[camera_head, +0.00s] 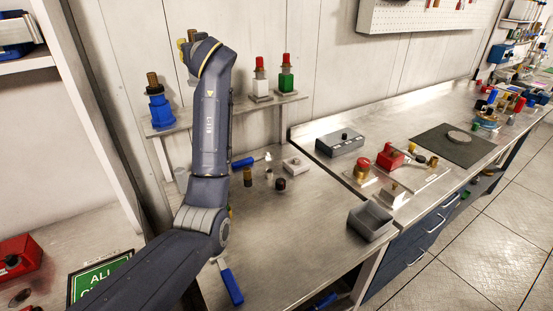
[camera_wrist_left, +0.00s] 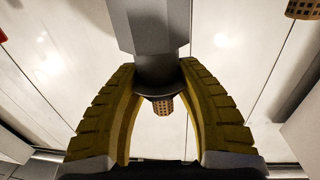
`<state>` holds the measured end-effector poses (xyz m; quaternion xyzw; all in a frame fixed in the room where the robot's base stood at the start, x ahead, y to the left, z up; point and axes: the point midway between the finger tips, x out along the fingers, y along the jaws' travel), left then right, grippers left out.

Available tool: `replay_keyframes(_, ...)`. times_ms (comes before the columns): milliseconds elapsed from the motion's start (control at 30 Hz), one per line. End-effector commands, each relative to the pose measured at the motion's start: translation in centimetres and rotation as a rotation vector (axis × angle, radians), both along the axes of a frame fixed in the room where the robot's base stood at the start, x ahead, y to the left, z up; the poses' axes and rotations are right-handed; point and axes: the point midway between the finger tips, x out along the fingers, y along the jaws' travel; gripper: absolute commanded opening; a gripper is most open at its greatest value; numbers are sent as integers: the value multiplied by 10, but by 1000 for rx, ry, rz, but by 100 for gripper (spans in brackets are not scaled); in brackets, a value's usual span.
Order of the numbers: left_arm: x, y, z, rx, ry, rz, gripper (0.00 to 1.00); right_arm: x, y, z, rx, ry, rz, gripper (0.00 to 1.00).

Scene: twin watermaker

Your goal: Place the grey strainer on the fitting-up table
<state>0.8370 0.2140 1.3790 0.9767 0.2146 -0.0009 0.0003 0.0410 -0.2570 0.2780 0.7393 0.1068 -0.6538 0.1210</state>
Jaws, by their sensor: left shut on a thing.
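My left gripper (camera_wrist_left: 160,82) is shut on the grey strainer (camera_wrist_left: 160,28), whose dark collar and brown mesh tip (camera_wrist_left: 163,107) show between the yellow fingers. My right gripper is not in view.
A wall shelf (camera_head: 225,112) holds a blue strainer (camera_head: 159,111), a white-bodied unit (camera_head: 261,86) and a green-bodied unit (camera_head: 287,82).

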Motion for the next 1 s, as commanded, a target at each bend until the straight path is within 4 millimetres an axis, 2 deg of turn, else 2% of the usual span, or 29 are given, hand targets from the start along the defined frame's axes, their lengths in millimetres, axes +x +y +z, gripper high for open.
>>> replay_keyframes(100,-18,-29,-4,2,-6,-95,0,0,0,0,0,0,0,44)
replay_keyframes(267,-48,-81,-21,4,-3,-259,0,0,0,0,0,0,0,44)
replay_keyframes(400,-79,-127,-41,4,1,-408,0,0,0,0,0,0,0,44)
replay_keyframes(600,-128,-186,-76,3,5,-608,0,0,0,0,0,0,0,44)
replay_keyframes(800,-178,-234,-110,2,6,-786,0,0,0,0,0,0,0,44)
replay_keyframes(1000,-224,-268,-138,0,8,-926,0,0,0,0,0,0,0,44)
